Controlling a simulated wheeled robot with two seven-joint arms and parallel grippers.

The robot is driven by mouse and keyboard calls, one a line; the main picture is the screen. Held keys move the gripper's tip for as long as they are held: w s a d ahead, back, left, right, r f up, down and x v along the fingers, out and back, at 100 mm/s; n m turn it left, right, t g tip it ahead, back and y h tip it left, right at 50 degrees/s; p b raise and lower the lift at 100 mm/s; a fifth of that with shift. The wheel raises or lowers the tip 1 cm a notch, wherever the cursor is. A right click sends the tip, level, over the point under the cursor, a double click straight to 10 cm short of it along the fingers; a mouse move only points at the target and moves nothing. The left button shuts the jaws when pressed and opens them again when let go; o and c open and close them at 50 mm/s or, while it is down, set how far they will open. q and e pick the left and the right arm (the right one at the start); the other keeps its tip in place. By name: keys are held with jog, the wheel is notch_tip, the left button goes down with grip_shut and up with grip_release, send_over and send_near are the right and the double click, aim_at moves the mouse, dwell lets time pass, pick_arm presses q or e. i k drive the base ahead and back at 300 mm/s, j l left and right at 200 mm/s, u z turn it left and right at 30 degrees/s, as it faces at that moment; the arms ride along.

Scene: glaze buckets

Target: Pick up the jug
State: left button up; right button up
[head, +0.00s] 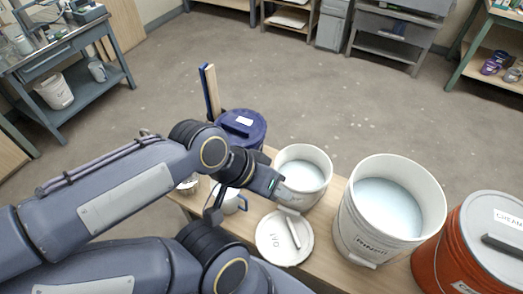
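A small white jug (231,204) with a blue-edged handle stands on the wooden bench, partly hidden behind my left wrist. My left gripper (276,187) is above the bench, just right of the jug and in front of the middle white bucket. It looks apart from the jug. Its fingers are not clear enough to tell whether they are open or shut. My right gripper is not in view.
A white bucket (318,156), a larger white bucket (431,205) and an orange drum (436,264) stand to the right. A white lid (271,251) lies on the bench (333,274). A dark blue bucket (258,131) with upright sticks stands behind. The floor beyond is open.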

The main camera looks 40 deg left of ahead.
aim_at(230, 205)
jog(key=u, duration=1.9)
